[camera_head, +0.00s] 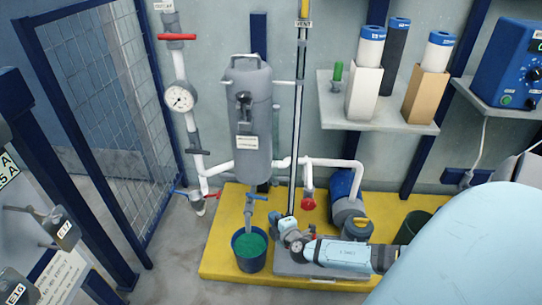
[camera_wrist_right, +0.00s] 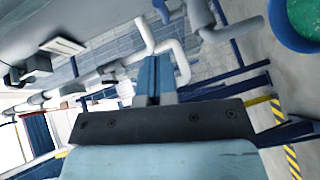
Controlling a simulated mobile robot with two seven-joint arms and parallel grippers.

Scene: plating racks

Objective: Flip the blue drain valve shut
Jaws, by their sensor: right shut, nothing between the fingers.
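The tank's blue drain valve handle (camera_head: 257,196) sits on the grey outlet pipe above the bucket (camera_head: 248,256) of green liquid. The handle lies crosswise to the pipe, nearly level. A blue lever (camera_wrist_right: 160,10) shows at the top edge of the right wrist view; I cannot tell for sure that it is the same one. My right gripper (camera_head: 290,238) is shut and empty, to the right of and below the handle in the head view, apart from it. Its closed fingers (camera_wrist_right: 155,78) show in the right wrist view. My left gripper is out of view.
The grey tank (camera_head: 250,120) hangs above the valve. Another blue lever (camera_head: 180,193) and a red lever (camera_head: 209,195) are on piping to the left. A red valve (camera_head: 308,201) is to the right. A yellow platform (camera_head: 220,262) lies beneath; a mesh fence (camera_head: 105,100) stands left.

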